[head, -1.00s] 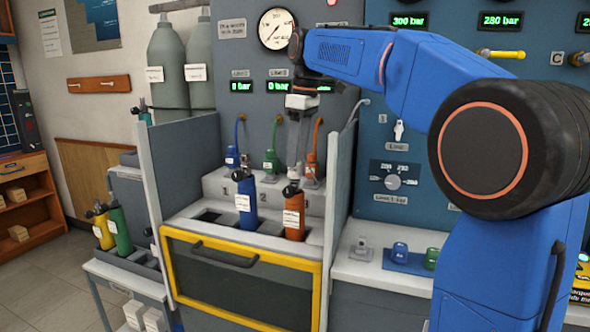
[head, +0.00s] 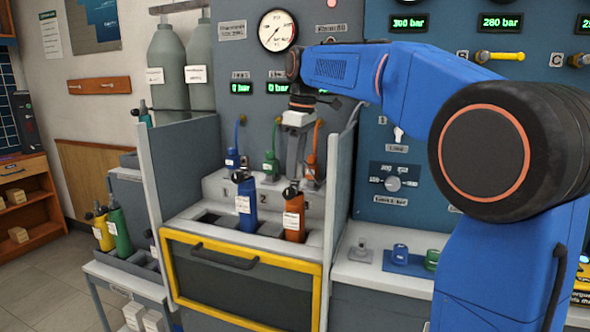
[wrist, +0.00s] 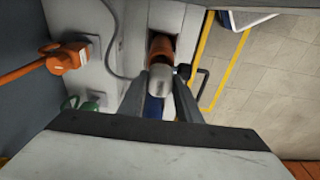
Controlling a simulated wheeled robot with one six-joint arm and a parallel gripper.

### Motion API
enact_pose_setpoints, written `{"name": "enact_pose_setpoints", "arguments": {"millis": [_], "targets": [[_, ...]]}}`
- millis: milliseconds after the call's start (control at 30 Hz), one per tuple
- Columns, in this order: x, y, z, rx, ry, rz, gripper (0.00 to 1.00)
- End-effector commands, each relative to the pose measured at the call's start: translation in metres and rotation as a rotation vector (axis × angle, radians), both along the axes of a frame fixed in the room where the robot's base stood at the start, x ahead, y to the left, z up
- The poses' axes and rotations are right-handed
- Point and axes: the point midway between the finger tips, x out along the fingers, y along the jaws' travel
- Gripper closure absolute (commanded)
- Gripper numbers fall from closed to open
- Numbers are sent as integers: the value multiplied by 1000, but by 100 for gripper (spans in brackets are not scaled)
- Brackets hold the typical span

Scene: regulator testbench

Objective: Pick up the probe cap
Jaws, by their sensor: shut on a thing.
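My gripper (head: 294,176) points down just above the orange cylinder (head: 294,219), in front of the hose connectors. In the wrist view its fingers (wrist: 159,88) are shut on a rounded silver-grey piece (wrist: 158,77), which looks like the probe cap. In the head view I cannot make this piece out at the fingertips. The orange cylinder shows behind it in the wrist view (wrist: 159,46). Whether the grey piece touches the cylinder's top I cannot tell.
A blue cylinder (head: 246,206) stands left of the orange one in the bench. Side panels (head: 340,190) flank the bay. Hose connectors, the orange one (head: 311,166) nearest, stand behind. A grey fitting (head: 361,250), a blue cap (head: 400,252) and a green cap (head: 432,259) sit on the right counter.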

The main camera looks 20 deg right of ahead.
Motion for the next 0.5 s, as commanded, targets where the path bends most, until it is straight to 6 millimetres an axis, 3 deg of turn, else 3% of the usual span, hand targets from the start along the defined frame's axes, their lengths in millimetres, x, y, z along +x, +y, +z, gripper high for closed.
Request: {"name": "enact_pose_setpoints", "arguments": {"millis": [167,500], "targets": [[1,0,10,0,-2,0,96],[1,0,70,0,-3,0,96]]}}
